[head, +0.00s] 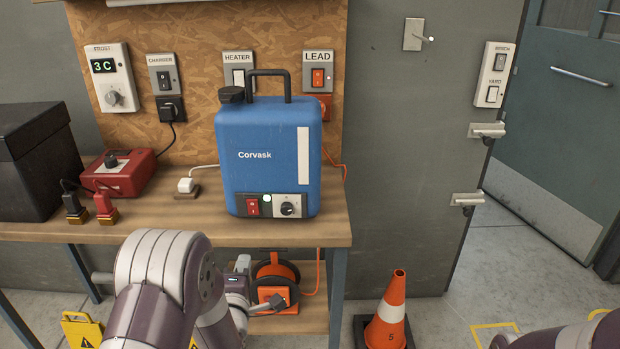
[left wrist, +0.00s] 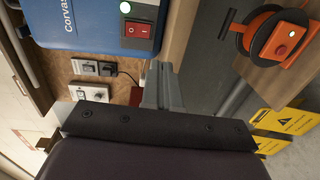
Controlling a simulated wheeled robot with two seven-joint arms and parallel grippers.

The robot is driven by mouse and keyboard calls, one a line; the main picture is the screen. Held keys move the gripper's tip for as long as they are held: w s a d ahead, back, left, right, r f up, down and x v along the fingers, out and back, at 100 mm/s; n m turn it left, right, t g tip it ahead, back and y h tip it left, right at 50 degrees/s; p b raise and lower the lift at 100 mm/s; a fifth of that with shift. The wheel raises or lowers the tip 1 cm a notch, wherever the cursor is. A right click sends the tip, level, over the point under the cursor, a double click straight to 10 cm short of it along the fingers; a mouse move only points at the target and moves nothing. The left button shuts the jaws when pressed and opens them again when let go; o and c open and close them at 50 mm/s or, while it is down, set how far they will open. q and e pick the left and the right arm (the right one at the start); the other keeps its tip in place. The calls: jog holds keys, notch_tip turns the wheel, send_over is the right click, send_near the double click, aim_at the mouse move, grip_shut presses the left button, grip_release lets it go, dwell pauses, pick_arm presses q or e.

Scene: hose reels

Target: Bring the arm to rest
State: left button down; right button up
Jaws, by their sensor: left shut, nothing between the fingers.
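My left arm comes up from the bottom of the head view and bends down in front of the bench edge. My left gripper (head: 278,299) is low there, beside the orange hose reel (head: 275,268) on the lower shelf, which it partly covers. In the left wrist view the gripper's grey fingers (left wrist: 163,86) are together with nothing between them. They point between the blue Corvask unit (left wrist: 85,22) and the orange reel (left wrist: 279,38). Part of my right arm shows at the bottom right of the head view; its gripper is out of view.
The Corvask unit (head: 268,160), its lamp lit, stands on the wooden bench (head: 180,228) beside a red box (head: 120,172) and a black box (head: 35,160). Switches line the board behind. An orange cone (head: 388,315) and yellow sign (head: 82,330) stand on the floor.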

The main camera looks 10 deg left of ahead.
pick_arm(q)
jog(key=s+d+f+m+g+h, duration=0.2)
jog(key=s+f+m+g, duration=0.4)
jog(key=f+m+g, duration=0.3)
jog(key=s+d+r+m+g+h, duration=0.1)
jog(key=s+d+m+g, duration=0.3)
jog(key=s, duration=0.4)
jog(key=s+d+r+m+g, duration=0.1)
jog(key=s+r+m+g, duration=0.15)
jog(key=s+m, duration=0.5)
notch_tip(320, 180, up, 17)
jog(key=d+p, duration=0.1)
jog(key=p, duration=1.3)
jog(key=shift+w+d+f, duration=0.15)
jog(key=shift+w+f, duration=0.05)
jog(key=shift+w, duration=0.05)
